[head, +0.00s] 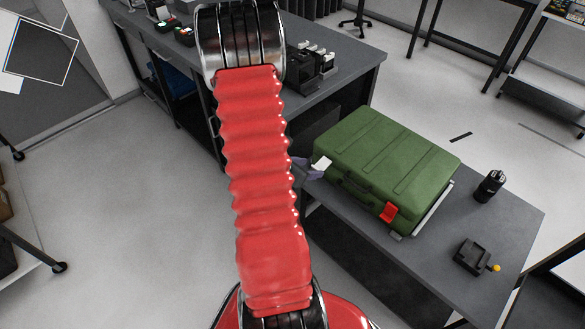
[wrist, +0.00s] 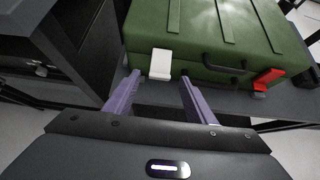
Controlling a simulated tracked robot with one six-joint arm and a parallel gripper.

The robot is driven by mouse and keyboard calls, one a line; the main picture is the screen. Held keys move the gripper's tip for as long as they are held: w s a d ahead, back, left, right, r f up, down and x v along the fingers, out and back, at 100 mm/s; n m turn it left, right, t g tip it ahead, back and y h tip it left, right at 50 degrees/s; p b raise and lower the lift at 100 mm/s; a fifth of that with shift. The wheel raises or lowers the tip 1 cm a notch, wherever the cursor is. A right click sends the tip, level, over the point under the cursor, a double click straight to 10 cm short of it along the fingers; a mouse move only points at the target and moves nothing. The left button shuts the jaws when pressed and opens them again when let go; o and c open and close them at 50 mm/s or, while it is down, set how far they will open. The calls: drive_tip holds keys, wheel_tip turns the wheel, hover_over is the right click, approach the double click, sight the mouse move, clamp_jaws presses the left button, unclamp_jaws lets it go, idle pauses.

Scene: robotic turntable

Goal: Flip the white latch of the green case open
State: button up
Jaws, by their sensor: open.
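The green case (head: 385,155) lies closed on a dark table, with a dark handle on its front side. The white latch (head: 321,164) is at the left end of that front side. It also shows in the wrist view (wrist: 160,64), below the case's lid edge. The red latch (wrist: 267,79) is at the right end of the same side. My gripper (wrist: 160,77) is open, with purple fingers spread to either side of the white latch. I cannot tell whether either finger touches it. In the head view, the gripper (head: 306,168) is partly hidden behind my red arm.
The table (head: 490,225) carries a black cylindrical device (head: 489,186) and a black box with a yellow knob (head: 474,257) to the right of the case. A longer grey workbench (head: 345,60) stands behind.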

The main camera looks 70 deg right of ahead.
drive_tip(key=v, duration=1)
drive_tip(key=shift+a+r, duration=0.25)
drive_tip(key=shift+w, duration=0.15)
